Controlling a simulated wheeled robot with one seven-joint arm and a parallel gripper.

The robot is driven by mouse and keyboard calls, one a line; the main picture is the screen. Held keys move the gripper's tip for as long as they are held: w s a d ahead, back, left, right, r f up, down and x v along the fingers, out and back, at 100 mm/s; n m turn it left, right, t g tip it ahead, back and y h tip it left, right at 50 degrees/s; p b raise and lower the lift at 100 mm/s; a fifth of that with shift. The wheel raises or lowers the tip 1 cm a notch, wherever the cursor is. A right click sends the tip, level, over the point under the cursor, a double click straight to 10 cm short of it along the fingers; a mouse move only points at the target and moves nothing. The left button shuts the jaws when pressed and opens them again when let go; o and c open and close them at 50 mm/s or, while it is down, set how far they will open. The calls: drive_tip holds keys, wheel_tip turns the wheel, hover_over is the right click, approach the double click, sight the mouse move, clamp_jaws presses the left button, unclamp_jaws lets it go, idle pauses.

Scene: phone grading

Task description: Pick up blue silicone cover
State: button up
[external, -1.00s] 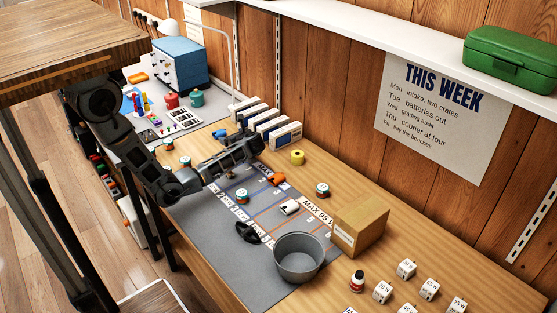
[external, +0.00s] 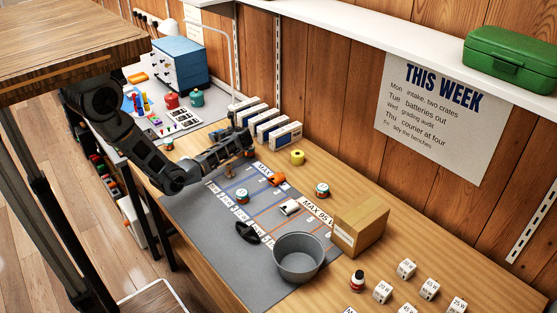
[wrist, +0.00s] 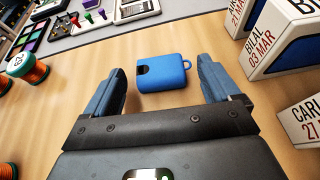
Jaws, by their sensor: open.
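The blue silicone cover (wrist: 162,74) lies on the wooden bench top in the wrist view. It is a rounded block with a dark cutout at its left end and a small loop at its right. My gripper (wrist: 163,78) is open, with one finger to the left of the cover and the other to the right. The fingers are apart from the cover, with clear wood on both sides. Nothing is held. In the external view my gripper (external: 245,143) is over the bench near the row of labelled boxes; I cannot make out the cover there.
Labelled white-and-blue boxes (wrist: 288,40) stand close on the right in the wrist view. Orange-and-green spools (wrist: 28,70) are at the left, and trays of small parts lie beyond. In the external view, a grey mat (external: 200,222) carries a grey bin (external: 299,263).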

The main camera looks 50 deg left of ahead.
drive_tip(key=shift+a+f, duration=0.25)
drive_tip(key=shift+a, duration=0.35)
drive_tip(key=shift+c, duration=0.3)
drive_tip(key=c, duration=1)
drive_tip(key=shift+r, duration=0.1)
